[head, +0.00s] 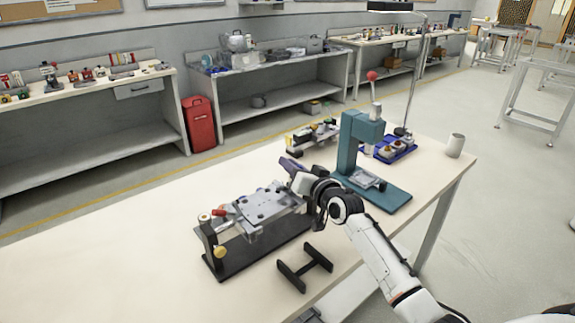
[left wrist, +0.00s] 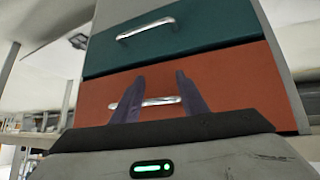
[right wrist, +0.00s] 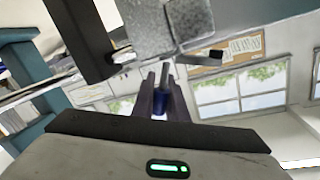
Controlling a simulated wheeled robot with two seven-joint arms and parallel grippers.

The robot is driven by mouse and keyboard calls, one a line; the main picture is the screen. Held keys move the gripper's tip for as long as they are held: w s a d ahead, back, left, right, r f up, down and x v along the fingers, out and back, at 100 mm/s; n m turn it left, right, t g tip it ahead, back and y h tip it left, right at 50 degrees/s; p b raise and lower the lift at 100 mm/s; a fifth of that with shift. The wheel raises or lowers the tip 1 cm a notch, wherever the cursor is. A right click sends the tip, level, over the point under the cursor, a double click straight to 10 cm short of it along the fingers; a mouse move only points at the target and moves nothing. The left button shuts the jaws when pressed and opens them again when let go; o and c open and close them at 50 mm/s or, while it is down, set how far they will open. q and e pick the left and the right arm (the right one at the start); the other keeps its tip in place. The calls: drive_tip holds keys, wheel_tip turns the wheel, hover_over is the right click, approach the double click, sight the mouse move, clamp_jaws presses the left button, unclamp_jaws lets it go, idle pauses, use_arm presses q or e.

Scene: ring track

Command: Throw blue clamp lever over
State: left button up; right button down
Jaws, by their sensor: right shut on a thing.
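The clamping fixture (head: 268,207), a grey metal plate on a black base, stands on the workbench (head: 120,262). A red lever (head: 222,211) is at its left end. My right gripper (head: 291,166) is at the fixture's far right end. In the right wrist view my right gripper (right wrist: 160,85) is shut on the blue clamp lever (right wrist: 160,98), beneath a grey metal block (right wrist: 170,27). In the head view the gripper largely hides this lever. My left gripper (left wrist: 154,82) shows only in the left wrist view; its fingers are apart and empty, before an orange drawer (left wrist: 230,85).
A teal press (head: 352,150) stands just right of my right gripper. A blue tray (head: 392,150) and a pale cup (head: 455,145) are beyond it. A black H-shaped stand (head: 305,267) lies in front of the fixture. The bench's left part is clear.

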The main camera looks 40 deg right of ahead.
drive_tip(key=shift+d+f+m+g+y, duration=0.2)
drive_tip(key=shift+f+m, duration=0.15)
drive_tip(key=shift+m, duration=0.45)
drive_tip(key=shift+d+f+m+g+y, duration=0.1)
drive_tip(key=shift+d+f+m, duration=0.2)
drive_tip(key=shift+m, duration=0.5)
drive_tip(key=shift+d+f+m+g+y, duration=0.15)
drive_tip(key=shift+f+m, duration=0.2)
drive_tip(key=shift+m, duration=0.45)
drive_tip(key=c, duration=1.7)
unclamp_jaws()
drive_tip(key=shift+c, duration=0.2)
drive_tip(key=shift+f, duration=0.1)
